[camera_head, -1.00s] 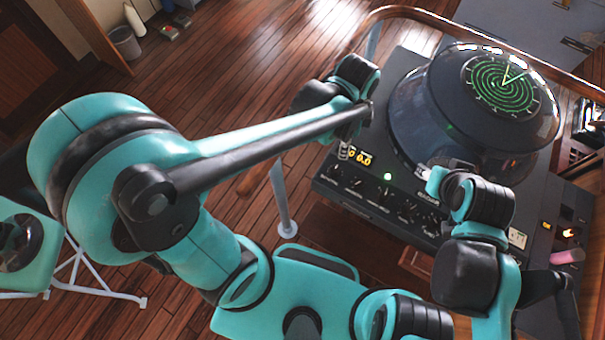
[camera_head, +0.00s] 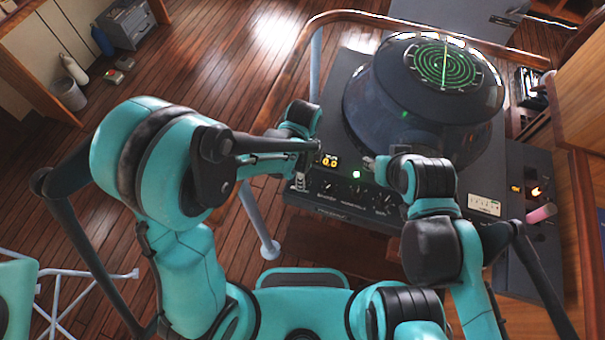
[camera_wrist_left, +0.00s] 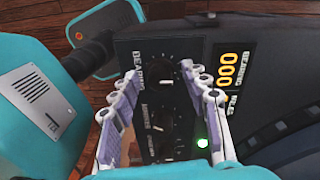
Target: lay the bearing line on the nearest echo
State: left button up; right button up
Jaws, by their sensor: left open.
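The radar console (camera_head: 330,72) carries a dark domed hood with a round screen (camera_head: 445,68) of green rings; a bright line runs up from its centre. Individual echoes are too small to tell. A yellow readout (camera_head: 330,161) shows zeros, as it also does in the left wrist view (camera_wrist_left: 229,72). My left gripper (camera_head: 302,182) is over the console's left front corner. In the left wrist view its open fingers (camera_wrist_left: 161,74) stand either side of the black bearing knob (camera_wrist_left: 165,84); contact cannot be told. My right gripper (camera_head: 371,163) is by the front panel, its fingers mostly hidden.
More knobs (camera_head: 356,190) and a lit green lamp (camera_head: 356,174) line the panel. A wooden rail (camera_head: 300,48) curves around the console's left and back. A side panel (camera_head: 528,170) with a pink cylinder (camera_head: 541,213) stands at right.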

pick_arm(q)
jog(key=shift+c, duration=0.3)
grip_shut()
jog(key=shift+n, duration=0.3)
